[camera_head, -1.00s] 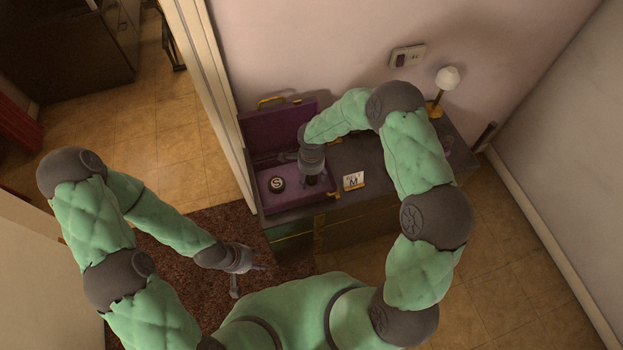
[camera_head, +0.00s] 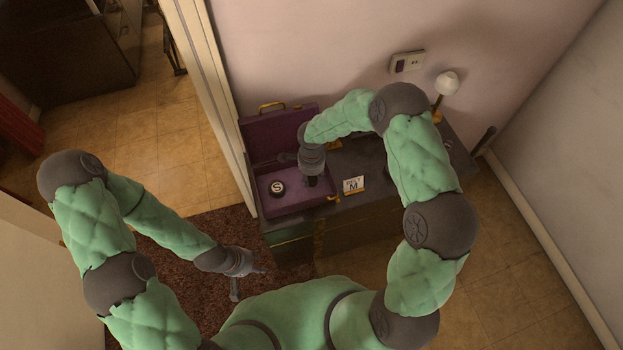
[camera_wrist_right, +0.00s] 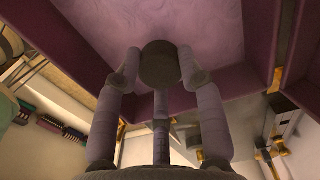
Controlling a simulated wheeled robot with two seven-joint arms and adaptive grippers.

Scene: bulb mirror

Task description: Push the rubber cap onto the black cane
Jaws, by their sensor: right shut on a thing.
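My right gripper (camera_head: 312,180) points down into an open purple case (camera_head: 268,205) on the dark chest. In the right wrist view its fingers (camera_wrist_right: 160,75) are closed around a dark, round, flat-ended piece (camera_wrist_right: 160,64), which looks like a rubber cap. A dark slanted bar (camera_head: 486,138) at the chest's right end may be the cane; I cannot tell.
A small card marked "M" (camera_head: 353,187) stands right of the case. A white-shaded lamp (camera_head: 447,84) stands at the chest's back. The case's raised lid (camera_head: 262,132) is behind my right gripper. A door frame (camera_head: 225,100) is close on the left.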

